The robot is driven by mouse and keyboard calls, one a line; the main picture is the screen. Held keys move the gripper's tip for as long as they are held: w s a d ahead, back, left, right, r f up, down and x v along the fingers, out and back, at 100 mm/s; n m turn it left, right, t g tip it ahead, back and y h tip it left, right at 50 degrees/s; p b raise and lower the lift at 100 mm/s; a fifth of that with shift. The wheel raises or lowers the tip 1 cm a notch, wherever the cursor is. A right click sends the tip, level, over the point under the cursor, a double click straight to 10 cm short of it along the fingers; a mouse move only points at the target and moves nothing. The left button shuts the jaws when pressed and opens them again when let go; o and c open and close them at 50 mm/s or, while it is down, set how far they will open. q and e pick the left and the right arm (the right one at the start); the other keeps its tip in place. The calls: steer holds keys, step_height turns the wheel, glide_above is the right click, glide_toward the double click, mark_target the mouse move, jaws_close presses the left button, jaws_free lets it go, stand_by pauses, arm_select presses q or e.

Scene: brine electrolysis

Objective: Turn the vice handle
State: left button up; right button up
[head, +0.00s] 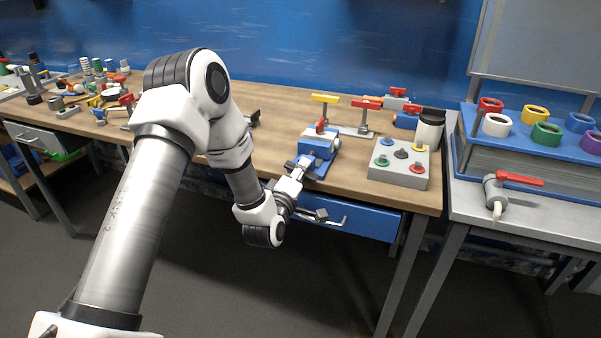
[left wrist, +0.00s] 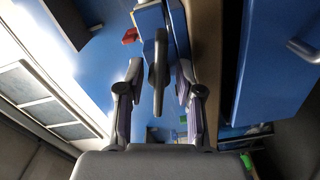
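The blue vice (head: 318,146) with a small red part on top stands at the front edge of the wooden workbench in the head view. My left gripper (head: 301,167) is at its near side, largely screened by my own wrist. In the left wrist view the dark grey vice handle (left wrist: 159,70) lies lengthwise between the two fingers of my left gripper (left wrist: 159,75). Gaps show between the handle and both fingers, so the gripper is open around it. The vice body (left wrist: 151,18) is just beyond the fingertips. My right gripper is not in view.
A blue drawer (head: 358,222) with a bar handle is under the bench (head: 270,104), close below my wrist. A grey button box (head: 399,165) and a dark-lidded white cup (head: 430,130) stand right of the vice. Small parts crowd the bench's left end.

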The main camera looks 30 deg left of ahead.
arm_select(q)
steer(key=v, duration=1.2)
